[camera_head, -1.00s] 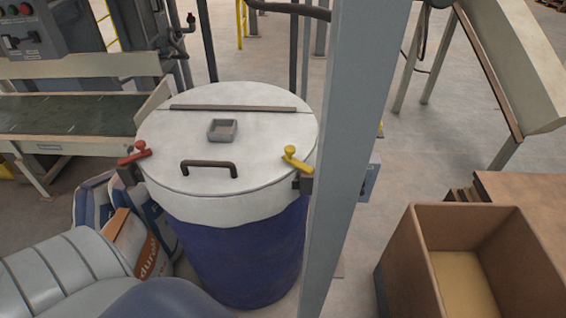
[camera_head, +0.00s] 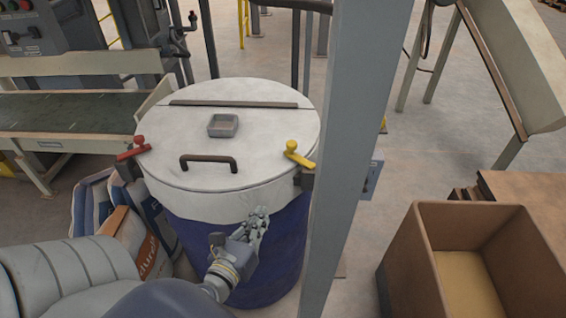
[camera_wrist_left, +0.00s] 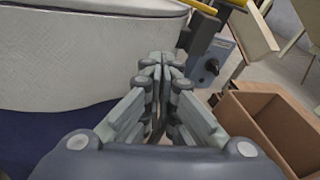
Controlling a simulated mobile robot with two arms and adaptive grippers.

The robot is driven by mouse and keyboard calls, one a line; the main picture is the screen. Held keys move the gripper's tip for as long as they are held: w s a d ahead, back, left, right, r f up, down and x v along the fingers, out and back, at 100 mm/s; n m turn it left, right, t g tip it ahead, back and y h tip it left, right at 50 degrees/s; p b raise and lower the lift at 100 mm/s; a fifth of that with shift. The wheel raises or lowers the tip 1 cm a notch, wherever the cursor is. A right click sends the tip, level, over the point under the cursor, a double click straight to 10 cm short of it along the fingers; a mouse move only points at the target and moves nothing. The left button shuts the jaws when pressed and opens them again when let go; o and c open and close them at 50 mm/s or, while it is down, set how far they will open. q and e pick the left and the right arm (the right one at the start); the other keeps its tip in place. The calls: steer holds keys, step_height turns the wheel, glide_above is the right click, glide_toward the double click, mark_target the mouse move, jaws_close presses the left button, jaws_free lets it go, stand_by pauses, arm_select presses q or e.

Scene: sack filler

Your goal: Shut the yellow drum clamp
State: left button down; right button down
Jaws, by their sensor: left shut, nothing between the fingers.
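The yellow drum clamp (camera_head: 298,155) sits on the right front rim of the drum lid (camera_head: 225,130), its knob at the inner end and its arm pointing out to the lower right. Part of it shows at the top of the left wrist view (camera_wrist_left: 206,7). A red clamp (camera_head: 134,148) sits on the left rim. My left gripper (camera_head: 262,213) is in front of the blue drum (camera_head: 270,285), below and left of the yellow clamp and apart from it. Its fingers are together and empty in the left wrist view (camera_wrist_left: 163,62). My right gripper is not in view.
A grey post (camera_head: 345,150) stands close to the right of the drum. An open brown box (camera_head: 400,262) is at the lower right. A conveyor (camera_head: 60,115) is at the left, and sacks (camera_head: 150,250) lie left of the drum.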

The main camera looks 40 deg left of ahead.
arm_select(q)
step_height(320, 180, up, 8)
steer(key=m+t, duration=0.2)
steer(key=m, duration=0.1)
steer(key=p, duration=0.5)
glide_toward(290, 149)
steer(key=w, duration=0.1)
steer(key=w+a, duration=0.1)
steer(key=w, duration=0.1)
steer(key=w+f, duration=0.1)
steer(key=shift+w+a, duration=0.15)
steer(key=shift+w, duration=0.25)
steer(key=shift+w+a+f, duration=0.15)
steer(key=shift+w, duration=0.6)
steer(key=shift+w+a+m+h, duration=0.25)
steer(key=shift+w+m+h, duration=0.3)
steer(key=shift+h, duration=0.25)
steer(key=shift+a+r+h, duration=0.1)
steer(key=shift+r+h, duration=0.1)
steer(key=shift+h, duration=0.1)
